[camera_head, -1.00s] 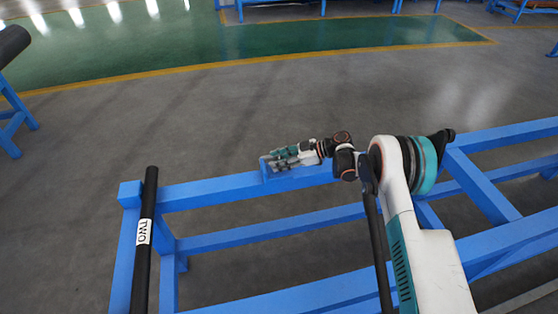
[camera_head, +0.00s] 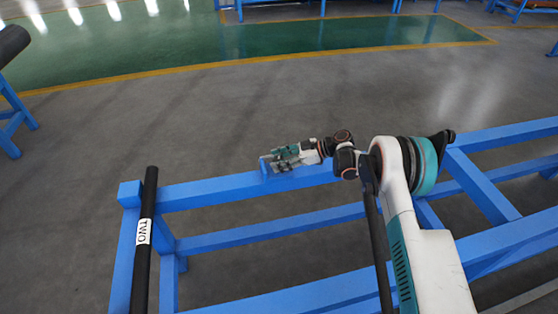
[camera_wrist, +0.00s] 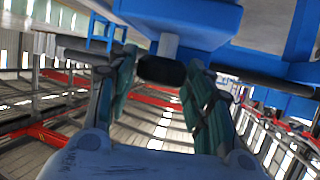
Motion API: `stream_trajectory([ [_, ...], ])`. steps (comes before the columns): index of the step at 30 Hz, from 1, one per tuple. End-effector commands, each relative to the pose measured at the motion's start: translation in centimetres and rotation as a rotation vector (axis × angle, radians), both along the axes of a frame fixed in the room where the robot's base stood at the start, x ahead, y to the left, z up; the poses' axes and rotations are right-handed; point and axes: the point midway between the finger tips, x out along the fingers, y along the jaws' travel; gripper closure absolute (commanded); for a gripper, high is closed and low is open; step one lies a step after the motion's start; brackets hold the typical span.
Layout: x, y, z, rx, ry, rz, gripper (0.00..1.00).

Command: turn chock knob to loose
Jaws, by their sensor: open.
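The chock knob (camera_wrist: 161,70) is a dark, rounded block on a short grey stem under a blue block (camera_wrist: 190,18) in the wrist view. My gripper (camera_wrist: 160,88) is open, with one teal finger on each side of the knob. Whether either finger touches it I cannot tell. In the head view my gripper (camera_head: 274,161) is at the blue chock (camera_head: 266,174) on the frame's far rail. The knob cannot be made out there, and the fingers partly cover the chock.
The blue frame (camera_head: 230,188) runs across the view, with open gaps between its rails. A black bar labelled TWO (camera_head: 144,265) lies over its left end. Another dark bar runs beside my arm. Grey floor (camera_head: 150,120) beyond the frame is clear.

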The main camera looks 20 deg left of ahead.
Motion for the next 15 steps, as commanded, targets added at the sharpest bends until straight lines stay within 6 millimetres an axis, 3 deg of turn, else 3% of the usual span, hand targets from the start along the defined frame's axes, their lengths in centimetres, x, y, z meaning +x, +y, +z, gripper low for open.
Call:
stream_trajectory([
  [15,2.4,-8.3,3.5,0.0,0.0,-0.003,0.53],
])
